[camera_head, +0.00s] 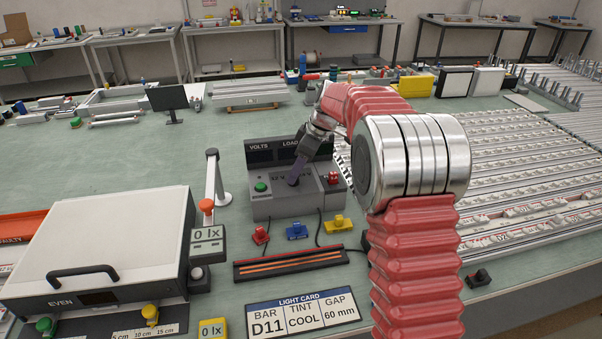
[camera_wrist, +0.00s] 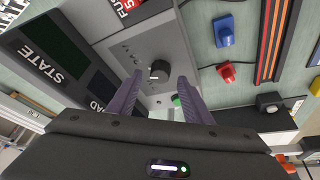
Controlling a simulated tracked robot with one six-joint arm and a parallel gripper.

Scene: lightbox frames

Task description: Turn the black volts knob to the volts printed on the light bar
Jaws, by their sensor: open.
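The black volts knob (camera_wrist: 159,71) sits on the sloped face of the grey supply box (camera_head: 285,205), with a white mark on its rim. In the wrist view it lies between the two purple fingers of my gripper (camera_wrist: 160,78), which are apart. In the head view my gripper (camera_head: 296,176) comes down over the panel and hides the knob. The VOLTS and LOAD displays (camera_head: 262,154) look dark. White light bars (camera_head: 520,211) lie in rows on racks at the right; their print is too small to read.
A green button (camera_head: 261,187) and a red fuse part (camera_head: 333,178) flank the knob. In front are red, blue (camera_head: 297,231) and yellow clips, a dark strip with orange lines (camera_head: 290,264), and a light card (camera_head: 303,313) reading D11, COOL, 60 mm. A white box (camera_head: 95,240) stands left.

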